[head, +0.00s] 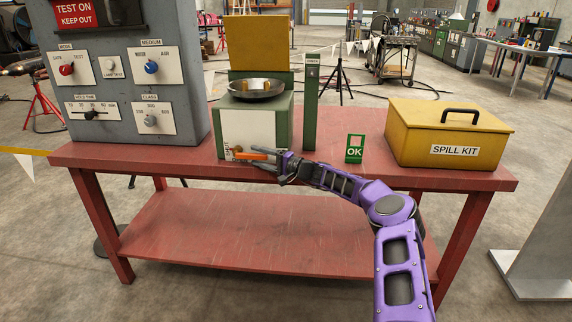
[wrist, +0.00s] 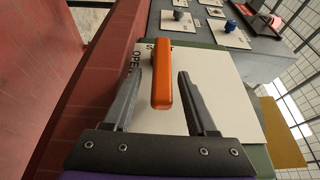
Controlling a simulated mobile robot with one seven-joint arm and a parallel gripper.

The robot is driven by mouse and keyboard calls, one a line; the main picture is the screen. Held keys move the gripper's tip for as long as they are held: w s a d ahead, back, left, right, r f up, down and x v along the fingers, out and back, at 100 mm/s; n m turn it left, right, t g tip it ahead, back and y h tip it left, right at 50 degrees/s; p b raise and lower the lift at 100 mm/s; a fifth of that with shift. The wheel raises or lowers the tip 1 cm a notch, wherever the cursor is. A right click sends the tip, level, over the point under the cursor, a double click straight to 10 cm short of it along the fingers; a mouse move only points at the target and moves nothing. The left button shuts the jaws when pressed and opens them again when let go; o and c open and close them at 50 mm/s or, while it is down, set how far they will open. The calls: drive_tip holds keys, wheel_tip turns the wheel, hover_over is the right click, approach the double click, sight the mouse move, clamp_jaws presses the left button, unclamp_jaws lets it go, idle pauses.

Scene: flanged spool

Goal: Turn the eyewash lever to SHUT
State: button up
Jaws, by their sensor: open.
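The eyewash lever (head: 255,154) is an orange bar on the white front plate (head: 262,128) of the green eyewash stand (head: 222,125). In the head view it points right, roughly level. In the wrist view the lever (wrist: 162,80) lies between my gripper's fingers (wrist: 161,92), with a visible gap on each side. My gripper (head: 280,167) is open at the lever's right end in the head view. The word OPEN (wrist: 135,62) is printed beside the lever in the wrist view. Another marking near the lever's far end is partly hidden.
The stand is on a red workbench (head: 330,174). A grey control panel (head: 125,75) stands to its left. A green post (head: 311,105), a green OK sign (head: 354,149) and a yellow spill kit (head: 448,133) stand to its right.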

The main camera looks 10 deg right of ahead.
drive_tip(key=p+v, duration=0.1)
drive_tip(key=v, duration=1.4)
drive_tip(key=shift+s, duration=0.25)
drive_tip(key=shift+a+r, duration=0.1)
